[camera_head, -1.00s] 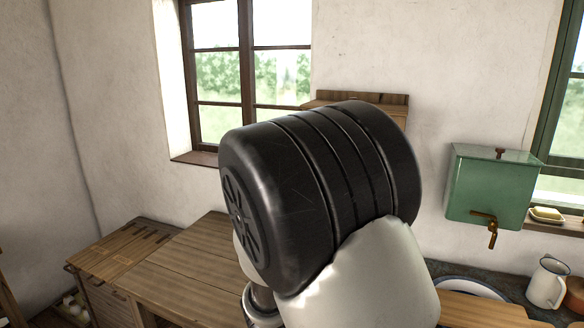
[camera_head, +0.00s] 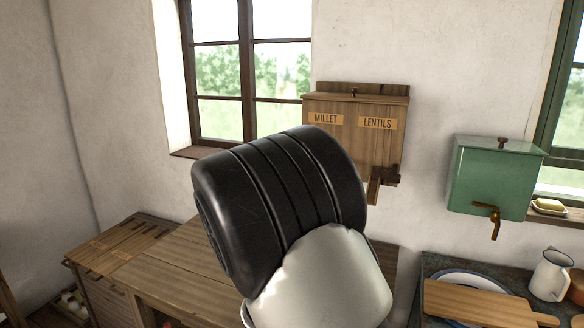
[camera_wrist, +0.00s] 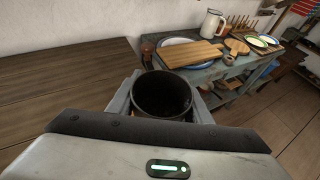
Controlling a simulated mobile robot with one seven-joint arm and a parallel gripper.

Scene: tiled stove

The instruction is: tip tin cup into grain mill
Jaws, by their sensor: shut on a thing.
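My gripper (camera_wrist: 162,98) shows in the wrist view, its two fingers shut on the sides of a dark, round tin cup (camera_wrist: 163,92). I look into the cup's open mouth. The inside is dark and I cannot tell what it holds. In the head view my own arm hides both gripper and cup. I cannot make out a grain mill in either view.
A wooden wall bin (camera_head: 352,139) labelled millet and lentils hangs behind my arm. A green tank (camera_head: 492,180) with a brass tap hangs to its right. A wooden worktop (camera_head: 180,262) is mostly bare. A cutting board (camera_wrist: 184,53) lies on the side counter.

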